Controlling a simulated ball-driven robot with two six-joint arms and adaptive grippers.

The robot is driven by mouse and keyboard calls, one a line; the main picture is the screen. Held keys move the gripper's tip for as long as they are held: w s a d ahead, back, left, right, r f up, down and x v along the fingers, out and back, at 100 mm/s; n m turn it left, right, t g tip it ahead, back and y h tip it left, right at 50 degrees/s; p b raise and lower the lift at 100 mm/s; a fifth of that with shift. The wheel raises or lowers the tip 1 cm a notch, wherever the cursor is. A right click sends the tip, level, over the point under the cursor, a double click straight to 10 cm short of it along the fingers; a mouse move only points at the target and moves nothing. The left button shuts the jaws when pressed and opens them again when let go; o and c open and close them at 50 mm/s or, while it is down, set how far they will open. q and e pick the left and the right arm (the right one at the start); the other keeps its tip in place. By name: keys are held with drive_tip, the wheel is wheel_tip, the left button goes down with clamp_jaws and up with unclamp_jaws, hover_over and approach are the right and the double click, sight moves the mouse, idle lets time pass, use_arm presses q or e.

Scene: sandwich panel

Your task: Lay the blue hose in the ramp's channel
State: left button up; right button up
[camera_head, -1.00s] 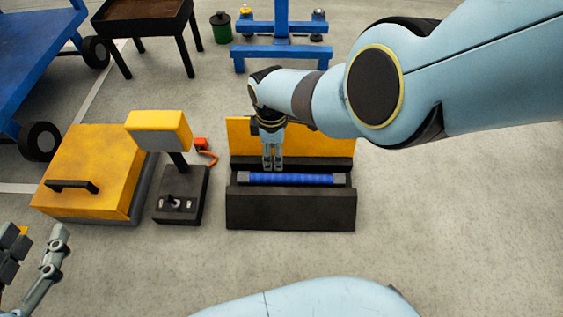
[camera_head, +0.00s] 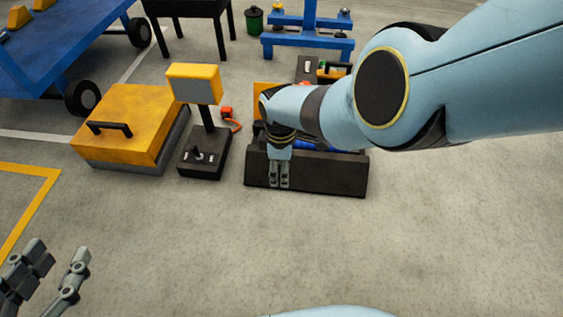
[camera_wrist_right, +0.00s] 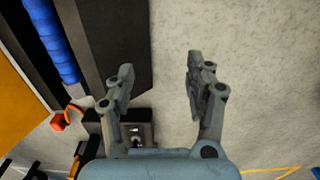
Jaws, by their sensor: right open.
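The ramp is a black block with a yellow panel along its back; its front wall (camera_head: 325,178) faces me. The blue hose (camera_head: 325,147) is mostly hidden behind my right arm in the head view. The right wrist view shows the hose (camera_wrist_right: 53,40) lying lengthwise between the ramp's dark walls (camera_wrist_right: 110,45). My right gripper (camera_head: 278,184) is in front of the ramp's front wall. In the right wrist view its fingers (camera_wrist_right: 158,80) are apart and empty, beside the ramp over bare floor. My left gripper (camera_head: 62,250) is open and empty at the lower left, far from the ramp.
A control box with a yellow-framed screen (camera_head: 194,84) stands left of the ramp, with a red plug (camera_head: 227,114) beside it. A yellow case (camera_head: 130,115) stands further left. A blue cart (camera_head: 60,50) and a blue stand (camera_head: 310,40) are behind. The floor in front is clear.

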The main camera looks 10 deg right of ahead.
hover_over(294, 234)
drive_tip(key=w, duration=0.2)
drive_tip(key=f, duration=0.6)
drive_tip(key=shift+s+f, duration=0.15)
drive_tip(key=shift+s, duration=0.1)
drive_tip(key=f, duration=0.1)
drive_tip(key=s+f+b, duration=0.2)
drive_tip(key=f, duration=0.1)
drive_tip(key=shift+d, duration=0.1)
drive_tip(key=shift+w+f+b, duration=0.15)
drive_tip(key=shift+f+b, duration=0.15)
drive_tip(key=shift+b, duration=0.15)
use_arm(q)
drive_tip(key=shift+g, duration=0.3)
drive_tip(key=f, duration=0.1)
drive_tip(key=s+f, duration=0.1)
drive_tip(key=f, duration=0.2)
drive_tip(key=shift+s, duration=0.3)
use_arm(e)
drive_tip(key=shift+w+f, duration=0.15)
drive_tip(key=shift+w, duration=0.05)
